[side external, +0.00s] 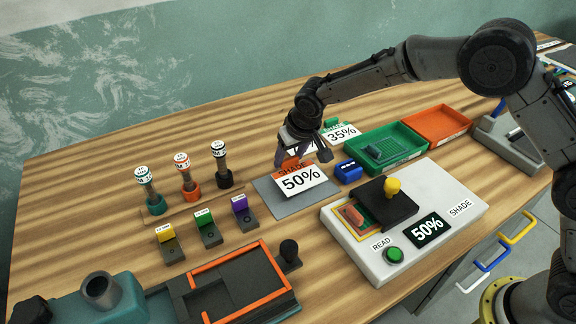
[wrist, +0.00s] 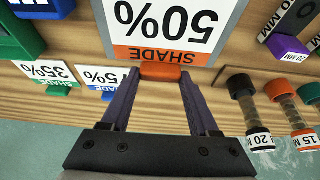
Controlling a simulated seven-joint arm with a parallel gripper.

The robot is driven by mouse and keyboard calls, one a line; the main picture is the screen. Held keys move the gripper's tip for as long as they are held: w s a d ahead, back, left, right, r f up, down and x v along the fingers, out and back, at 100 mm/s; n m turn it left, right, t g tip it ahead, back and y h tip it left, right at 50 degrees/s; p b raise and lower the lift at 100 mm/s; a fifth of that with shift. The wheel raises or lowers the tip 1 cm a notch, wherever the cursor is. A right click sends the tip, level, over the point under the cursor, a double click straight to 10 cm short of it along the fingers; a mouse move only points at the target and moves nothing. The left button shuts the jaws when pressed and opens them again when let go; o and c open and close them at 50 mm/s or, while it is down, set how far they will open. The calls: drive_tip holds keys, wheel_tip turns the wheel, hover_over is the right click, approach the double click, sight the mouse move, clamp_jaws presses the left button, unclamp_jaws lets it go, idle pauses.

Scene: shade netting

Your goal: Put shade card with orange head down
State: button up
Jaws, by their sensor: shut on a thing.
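The shade card with the orange head (side external: 301,180) reads "SHADE 50%" and stands tilted over a grey mat (side external: 268,198) in the side view. My gripper (side external: 303,158) is shut on the card's orange head; the wrist view shows both fingers (wrist: 160,85) around an orange block on the card (wrist: 172,25). The side view does not clearly show whether the card's lower edge touches the mat.
A green-headed 35% card (side external: 341,132) stands behind. A blue block (side external: 349,171) is right of the mat. The shade reader (side external: 405,240) displays 50%. Green (side external: 415,143) and orange (side external: 466,126) trays lie to the right. Several capped posts (side external: 186,178) stand left.

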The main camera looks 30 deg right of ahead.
sight(290, 161)
drive_tip(key=shift+w+f, duration=0.15)
drive_tip(key=shift+f, duration=0.1)
drive_tip(key=shift+w+a+f, duration=0.1)
drive_tip(key=shift+f, duration=1.5)
drive_tip(key=shift+f, duration=0.1)
drive_tip(key=o, duration=1.3)
drive_tip(key=shift+o, duration=0.2)
drive_tip(key=v, duration=1.2)
